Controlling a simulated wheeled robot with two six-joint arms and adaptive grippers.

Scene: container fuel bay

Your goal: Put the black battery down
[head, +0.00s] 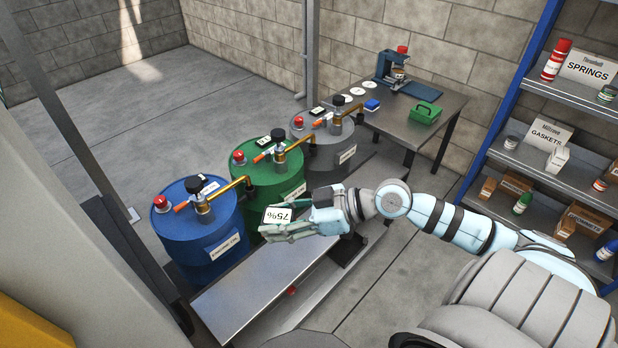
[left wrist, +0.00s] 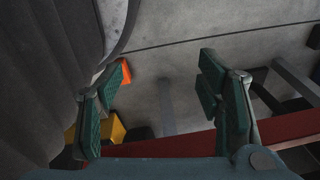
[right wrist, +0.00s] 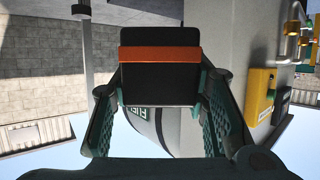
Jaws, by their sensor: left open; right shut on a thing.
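My right gripper (head: 290,222) is shut on the black battery, held above the low metal bench (head: 235,297) in front of the drums. In the head view the battery (head: 277,215) shows a white face reading 75%, with the fingers around it. In the right wrist view the battery (right wrist: 160,82) is a black block with an orange band across it, between the fingers of my right gripper (right wrist: 160,100). My left gripper (left wrist: 167,80) is open and empty in the left wrist view, above the floor. It is not visible in the head view.
Blue (head: 200,250), green (head: 262,190) and grey (head: 320,150) drums with taps stand behind the bench. A metal table (head: 440,108) at the back holds a green box (head: 425,113) and a blue device. Shelves (head: 560,180) with parts stand at right. The bench's near end is clear.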

